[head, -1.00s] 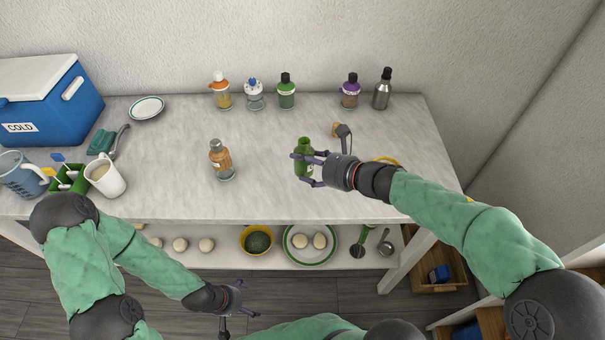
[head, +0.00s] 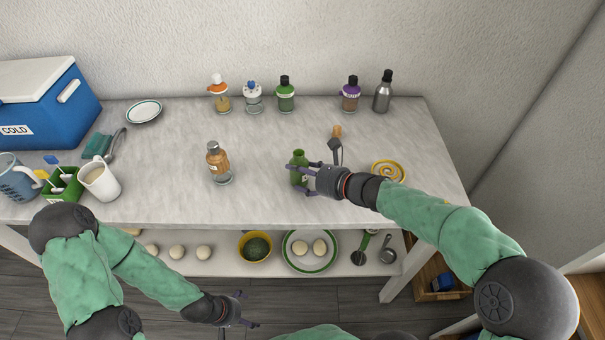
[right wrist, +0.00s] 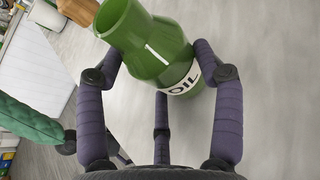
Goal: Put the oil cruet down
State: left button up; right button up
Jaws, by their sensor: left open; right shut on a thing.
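The oil cruet is a green bottle with a white OIL label and an open neck. It shows in the head view (head: 298,168) over the middle right of the counter, and large in the right wrist view (right wrist: 150,50). My right gripper (head: 303,178) is shut around its body, coming from the right. The cruet looks upright and close to the counter top (head: 265,195); I cannot tell whether its base touches. My left gripper (head: 243,309) is open and empty, low in front of the counter.
An amber bottle (head: 218,165) stands left of the cruet. Several bottles (head: 285,95) line the back. A mug (head: 99,180) and cooler (head: 45,105) are at left. The counter between is clear.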

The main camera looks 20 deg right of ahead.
jog(key=shift+f, duration=0.2)
jog(key=o, duration=1.2)
jog(key=shift+o, duration=0.2)
jog(key=shift+r, duration=0.2)
jog(key=p+v, duration=0.3)
jog(key=v, duration=0.9)
